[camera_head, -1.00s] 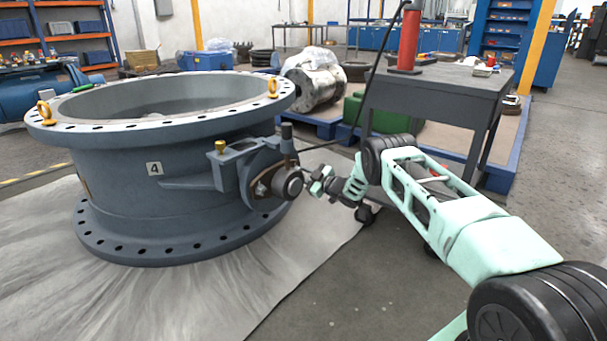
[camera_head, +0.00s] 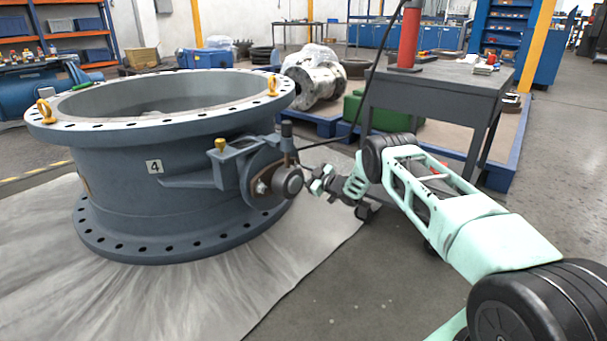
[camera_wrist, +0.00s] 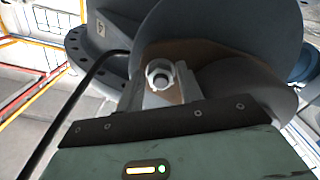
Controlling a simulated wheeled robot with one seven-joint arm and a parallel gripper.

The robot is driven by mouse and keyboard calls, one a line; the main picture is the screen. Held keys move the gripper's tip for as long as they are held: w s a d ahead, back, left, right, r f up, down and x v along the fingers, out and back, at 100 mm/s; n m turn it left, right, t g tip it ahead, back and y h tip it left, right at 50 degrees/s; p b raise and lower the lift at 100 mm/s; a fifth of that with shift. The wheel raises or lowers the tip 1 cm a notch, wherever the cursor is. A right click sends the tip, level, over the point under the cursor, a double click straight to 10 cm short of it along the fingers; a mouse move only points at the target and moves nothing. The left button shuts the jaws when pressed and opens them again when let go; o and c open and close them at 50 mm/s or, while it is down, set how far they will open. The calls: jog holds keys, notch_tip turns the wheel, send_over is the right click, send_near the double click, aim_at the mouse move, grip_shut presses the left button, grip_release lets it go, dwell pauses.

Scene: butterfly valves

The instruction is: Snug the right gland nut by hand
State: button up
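The big grey valve body (camera_head: 120,190) stands on a pale sheet. On its right side is a bracket with a round dark shaft end (camera_head: 287,182). One light nut (camera_head: 261,187) shows left of the shaft end in the head view. In the wrist view a bright hex nut (camera_wrist: 160,74) on a stud sits against a brown flange (camera_wrist: 190,58), beside a large grey cylinder. My gripper (camera_head: 306,176) is just right of the shaft end, close to the bracket. In the wrist view its housing fills the bottom.
A dark table (camera_head: 440,85) with a red cylinder (camera_head: 409,38) stands behind my arm. A thin black cable or rod runs from the bracket up past the table. A green box (camera_head: 380,112) is on a blue pallet. Floor at the front centre is clear.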

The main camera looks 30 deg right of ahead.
jog(key=p+v, duration=0.8)
jog(key=v, duration=0.9)
jog(key=shift+s+p, duration=0.2)
jog(key=shift+p, duration=0.15)
jog(key=shift+d, duration=0.1)
